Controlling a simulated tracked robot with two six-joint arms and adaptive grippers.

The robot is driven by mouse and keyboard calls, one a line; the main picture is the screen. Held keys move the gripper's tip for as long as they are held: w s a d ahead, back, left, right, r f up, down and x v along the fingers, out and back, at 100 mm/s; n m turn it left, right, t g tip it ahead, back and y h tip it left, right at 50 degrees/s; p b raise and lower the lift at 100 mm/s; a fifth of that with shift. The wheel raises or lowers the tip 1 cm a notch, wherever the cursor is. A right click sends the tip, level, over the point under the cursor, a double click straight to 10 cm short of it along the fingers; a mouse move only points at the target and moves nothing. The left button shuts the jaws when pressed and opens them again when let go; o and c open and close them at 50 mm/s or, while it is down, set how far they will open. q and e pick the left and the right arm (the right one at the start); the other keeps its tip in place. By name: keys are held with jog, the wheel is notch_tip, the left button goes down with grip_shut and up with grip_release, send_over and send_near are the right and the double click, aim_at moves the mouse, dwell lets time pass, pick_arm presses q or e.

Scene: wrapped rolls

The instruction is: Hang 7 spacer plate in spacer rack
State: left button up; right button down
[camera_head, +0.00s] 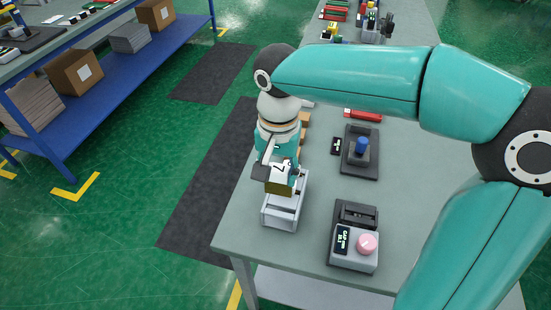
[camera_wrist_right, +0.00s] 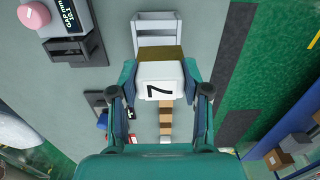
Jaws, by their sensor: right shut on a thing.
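The spacer plate (camera_head: 279,188) has a white face marked 7 and a dull brass-coloured edge. My right gripper (camera_head: 281,172) is shut on it, with a finger on each side, as the right wrist view also shows for the plate (camera_wrist_right: 160,82). The spacer rack (camera_head: 279,221) is a light grey open frame near the table's front left edge. It also shows in the right wrist view (camera_wrist_right: 167,17), just beyond the plate. The plate is over the rack's far part in the head view; I cannot tell whether they touch. My left gripper is not in view.
A gauge box (camera_head: 353,250) with a display and pink knob stands right of the rack. Behind it is a black fixture with a blue knob (camera_head: 361,146). Several tan blocks (camera_wrist_right: 166,119) lie in a row, partly hidden by my arm. The table edge (camera_head: 224,220) is close on the left.

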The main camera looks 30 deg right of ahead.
aim_at(281, 187)
jog(key=shift+s+d, duration=0.25)
jog(key=shift+s, duration=0.05)
jog(key=shift+w+f+b, duration=0.1)
jog(key=shift+f+b, duration=0.4)
jog(key=shift+f, duration=0.15)
jog(key=shift+f+b, duration=1.5)
jog(key=shift+f, duration=0.35)
jog(key=shift+f+b, duration=2.6)
jog(key=shift+f, duration=0.7)
